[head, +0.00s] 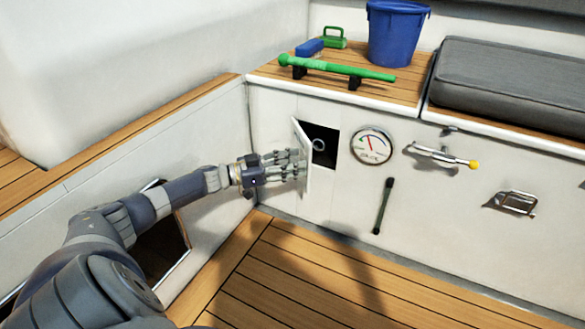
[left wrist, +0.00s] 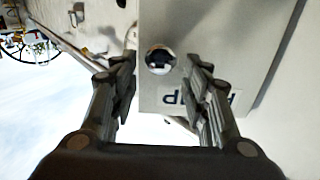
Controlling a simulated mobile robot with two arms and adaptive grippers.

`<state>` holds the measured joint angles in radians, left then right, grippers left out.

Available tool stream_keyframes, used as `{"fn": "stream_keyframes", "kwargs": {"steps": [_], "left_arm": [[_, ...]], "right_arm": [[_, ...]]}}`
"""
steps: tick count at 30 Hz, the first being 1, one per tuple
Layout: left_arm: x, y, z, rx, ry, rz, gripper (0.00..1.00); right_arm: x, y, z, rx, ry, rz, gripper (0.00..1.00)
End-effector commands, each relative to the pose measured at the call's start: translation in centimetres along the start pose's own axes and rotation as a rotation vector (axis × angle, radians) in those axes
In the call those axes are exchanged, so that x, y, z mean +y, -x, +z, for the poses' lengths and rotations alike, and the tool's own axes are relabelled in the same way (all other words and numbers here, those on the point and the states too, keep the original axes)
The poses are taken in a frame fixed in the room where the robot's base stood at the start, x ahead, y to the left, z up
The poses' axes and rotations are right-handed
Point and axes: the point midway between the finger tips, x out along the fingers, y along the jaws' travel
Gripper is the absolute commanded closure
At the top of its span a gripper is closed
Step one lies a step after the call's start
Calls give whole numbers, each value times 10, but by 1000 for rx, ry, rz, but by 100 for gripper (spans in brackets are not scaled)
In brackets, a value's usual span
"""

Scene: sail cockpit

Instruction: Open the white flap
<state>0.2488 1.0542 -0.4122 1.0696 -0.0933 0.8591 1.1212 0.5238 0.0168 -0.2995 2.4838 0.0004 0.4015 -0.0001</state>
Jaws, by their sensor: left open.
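The white flap (head: 303,160) stands swung out from the white cockpit wall, at the left side of a dark square opening (head: 324,147). A pale ring-shaped thing shows inside the opening. My left gripper (head: 290,165) is at the flap's left face, with its fingers pointing at it. In the left wrist view the flap (left wrist: 210,35) fills the upper middle, with a round shiny knob (left wrist: 160,60) and partly covered dark lettering. The open fingers (left wrist: 160,65) stand on either side of the knob; I cannot tell whether they touch it. My right gripper is not in view.
Right of the opening are a round gauge (head: 371,145), a yellow-tipped lever (head: 445,157), a dark handle (head: 383,206) and a metal latch (head: 512,202). The bench above holds a blue bucket (head: 395,35) and green-handled tool (head: 337,68). The wooden floor (head: 290,280) is clear.

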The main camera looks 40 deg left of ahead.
Motion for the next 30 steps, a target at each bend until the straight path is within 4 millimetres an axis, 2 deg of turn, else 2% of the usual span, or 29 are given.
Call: {"fn": "stream_keyframes", "kwargs": {"steps": [6,12,17,26,30], "left_arm": [[0,0,-43,-2,-4,3,57],[0,0,-72,-2,-1,1,57],[0,0,-82,-1,1,1,57],[0,0,-82,-1,1,1,56],[7,-1,-83,-14,-16,22,56]], "right_arm": [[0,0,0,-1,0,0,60],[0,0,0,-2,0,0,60],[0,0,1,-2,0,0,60],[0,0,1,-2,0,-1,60],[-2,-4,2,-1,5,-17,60]]}}
